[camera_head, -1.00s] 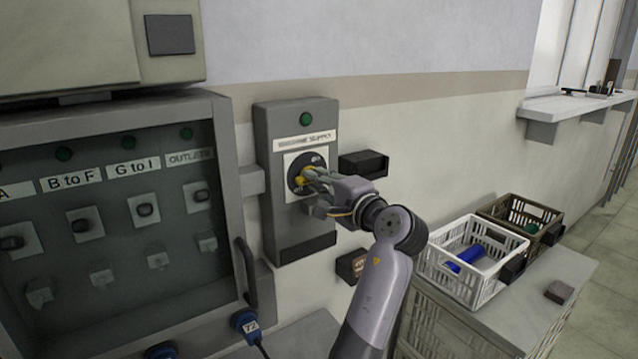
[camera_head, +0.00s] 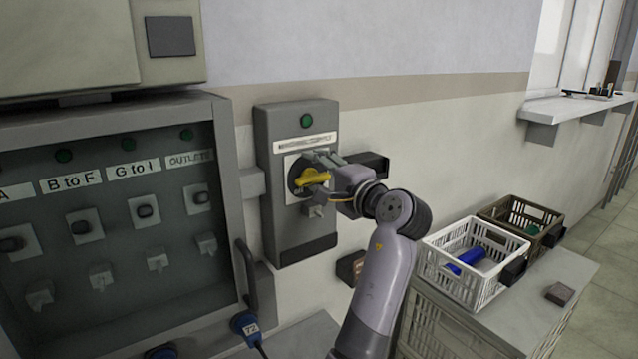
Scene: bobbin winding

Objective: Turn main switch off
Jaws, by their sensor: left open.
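The main switch box is a grey panel (camera_head: 288,234) on the wall, with a green lamp (camera_head: 307,121) and a label strip (camera_head: 304,141). Its rotary switch has a yellow handle (camera_head: 313,178) on a dark round dial, and the handle lies roughly level. My left gripper (camera_head: 320,184) is open in front of the switch, one finger above the handle and one below it. I cannot tell whether either finger touches the handle. The gripper hides the right part of the dial and its markings. My right gripper is not in view.
A grey cabinet (camera_head: 226,160) with labelled switches stands left. A blue plug (camera_head: 245,325) hangs below its handle. A white crate (camera_head: 437,262) with a blue item (camera_head: 470,256) and a brown crate (camera_head: 493,212) stand right. A dark box (camera_head: 380,164) sits beside the switch box.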

